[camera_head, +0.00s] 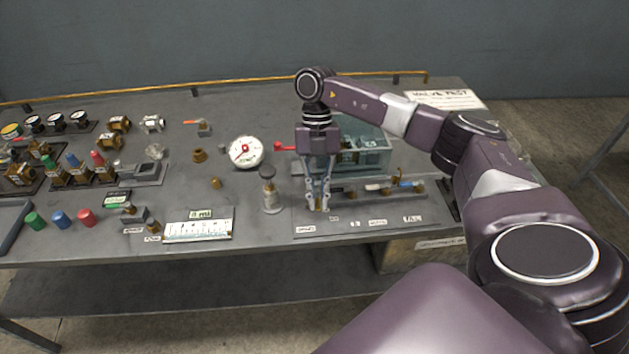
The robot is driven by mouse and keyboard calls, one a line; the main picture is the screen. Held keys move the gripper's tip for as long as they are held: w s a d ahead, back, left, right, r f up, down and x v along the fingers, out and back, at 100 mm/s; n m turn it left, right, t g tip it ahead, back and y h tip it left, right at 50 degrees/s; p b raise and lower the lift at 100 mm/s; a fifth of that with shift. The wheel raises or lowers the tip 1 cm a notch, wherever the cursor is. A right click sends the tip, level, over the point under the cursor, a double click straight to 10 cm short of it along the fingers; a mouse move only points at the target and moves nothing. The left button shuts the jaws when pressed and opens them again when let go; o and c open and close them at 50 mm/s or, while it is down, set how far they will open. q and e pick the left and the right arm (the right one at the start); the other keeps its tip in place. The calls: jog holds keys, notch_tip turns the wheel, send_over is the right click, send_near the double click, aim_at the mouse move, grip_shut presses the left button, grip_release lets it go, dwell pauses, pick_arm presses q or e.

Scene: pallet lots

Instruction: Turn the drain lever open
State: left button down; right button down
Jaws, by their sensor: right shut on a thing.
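My right gripper (319,207) points straight down at the left end of a low valve row on the bench. Its fingers are closed on a small part there, mostly hidden between the fingertips; I cannot tell if it is the drain lever. To its right along the row are a white handle (376,187) and a blue handle (411,184). Small white labels lie on the plate (340,232) in front, too small to read surely. My left gripper is not in view.
A clear greenish bin (372,160) stands behind the row. A round white gauge (245,151) and a metal post with a dark knob (268,190) stand left of my gripper. Several valves and colored caps fill the bench's left side. A yellow rail (240,83) runs along the back.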

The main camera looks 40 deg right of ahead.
aim_at(317, 189)
jog(key=shift+d+r+n, duration=0.2)
jog(key=shift+n, duration=0.2)
jog(key=c, duration=2)
grip_release()
jog(key=shift+f, duration=0.1)
jog(key=v, duration=1.2)
jog(key=shift+a, duration=0.2)
